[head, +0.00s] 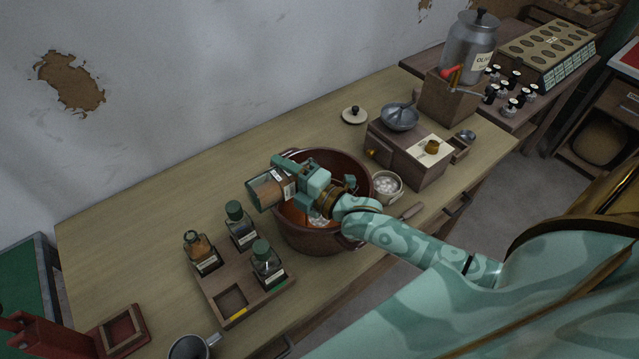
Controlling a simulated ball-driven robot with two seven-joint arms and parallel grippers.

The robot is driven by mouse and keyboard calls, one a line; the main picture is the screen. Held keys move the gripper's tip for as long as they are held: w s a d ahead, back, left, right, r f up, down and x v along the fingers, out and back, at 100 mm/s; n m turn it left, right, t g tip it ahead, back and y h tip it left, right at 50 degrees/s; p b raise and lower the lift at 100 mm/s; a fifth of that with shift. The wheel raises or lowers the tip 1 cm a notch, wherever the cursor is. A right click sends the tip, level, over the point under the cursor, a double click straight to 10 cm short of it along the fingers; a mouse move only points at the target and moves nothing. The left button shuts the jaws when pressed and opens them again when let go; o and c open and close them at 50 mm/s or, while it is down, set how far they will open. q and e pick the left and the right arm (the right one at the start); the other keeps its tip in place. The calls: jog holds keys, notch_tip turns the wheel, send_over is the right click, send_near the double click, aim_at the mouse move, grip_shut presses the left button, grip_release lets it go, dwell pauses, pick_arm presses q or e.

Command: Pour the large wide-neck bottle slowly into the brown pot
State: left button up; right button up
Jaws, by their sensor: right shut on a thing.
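The brown pot (310,238) stands on the wooden table, its mouth open. Something orange-brown and a pale patch show inside it. My right gripper (292,178) is over the pot's left rim, shut on a glass bottle (266,190) with a white label and reddish-brown contents. The bottle lies tipped well over, nearly level, sticking out to the left of the gripper. My gripper and arm hide part of the bottle and pot, so I cannot tell whether anything flows from it. My left gripper is not in view.
Left of the pot, a wooden rack (217,304) holds green-stoppered bottles, with one empty square slot. A small bowl of white lumps (387,186) and a wooden box with a metal dish (400,117) stand close on the right. A pale lid (354,115) lies behind.

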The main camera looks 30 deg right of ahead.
jog(key=shift+d+f+m+t+b, duration=0.15)
jog(key=shift+f+m+t+b, duration=0.1)
jog(key=shift+m, duration=0.45)
jog(key=shift+d+f+m+t+b, duration=0.15)
jog(key=shift+m+t+b, duration=0.1)
jog(key=shift+m, duration=0.45)
dwell(3.7)
